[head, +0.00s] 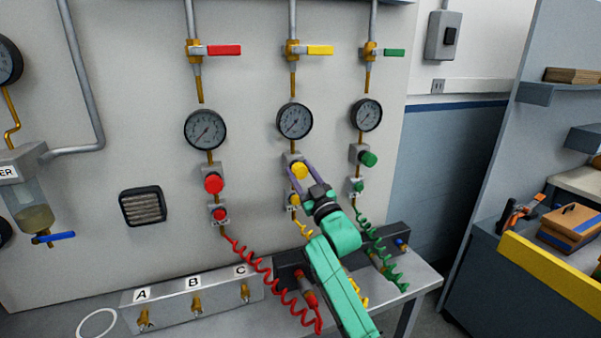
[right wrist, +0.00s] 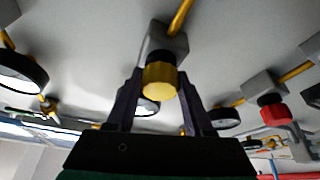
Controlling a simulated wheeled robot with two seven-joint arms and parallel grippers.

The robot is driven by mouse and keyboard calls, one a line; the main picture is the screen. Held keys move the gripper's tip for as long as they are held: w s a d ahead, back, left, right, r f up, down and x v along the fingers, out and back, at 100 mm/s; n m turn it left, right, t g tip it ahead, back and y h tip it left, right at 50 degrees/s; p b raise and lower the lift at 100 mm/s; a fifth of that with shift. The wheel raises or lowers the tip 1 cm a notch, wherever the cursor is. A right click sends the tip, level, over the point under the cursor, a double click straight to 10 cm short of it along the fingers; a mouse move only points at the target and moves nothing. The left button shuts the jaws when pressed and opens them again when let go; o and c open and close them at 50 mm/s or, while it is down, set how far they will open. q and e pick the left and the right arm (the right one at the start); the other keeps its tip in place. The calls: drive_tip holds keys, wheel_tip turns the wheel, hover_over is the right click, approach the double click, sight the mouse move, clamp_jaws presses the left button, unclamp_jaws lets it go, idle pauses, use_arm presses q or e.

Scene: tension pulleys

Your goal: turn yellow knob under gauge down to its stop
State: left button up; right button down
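The yellow knob (head: 299,170) sits on a grey regulator body under the middle gauge (head: 294,121) on the wall panel. It also shows in the right wrist view (right wrist: 160,81), in front of its grey block (right wrist: 165,43). My right gripper (head: 300,167) is at the knob, with one finger on each side of it. In the right wrist view the fingers (right wrist: 160,76) look open, with narrow gaps beside the knob; contact is hard to judge. The gauge needle is too small to read. My left gripper is not in view.
A red knob (head: 214,184) stands left and a green knob (head: 369,159) right, each under its own gauge. A smaller yellow fitting (head: 294,199) is just below. Coiled red (head: 262,267) and green (head: 372,238) hoses hang on both sides of my right arm.

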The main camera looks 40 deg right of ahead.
drive_tip(key=shift+n, duration=0.4)
drive_tip(key=n+y, duration=0.2)
drive_tip(key=n, duration=0.1)
drive_tip(key=shift+n+g+y+p, duration=0.3)
drive_tip(key=shift+n+y+p, duration=0.25)
drive_tip(key=shift+n, duration=0.95)
drive_tip(key=shift+n+g+y+p, duration=0.35)
drive_tip(key=shift+n+y, duration=0.2)
drive_tip(key=shift+n, duration=0.95)
drive_tip(key=shift+c, duration=1.4)
unclamp_jaws()
drive_tip(key=shift+s, duration=0.1)
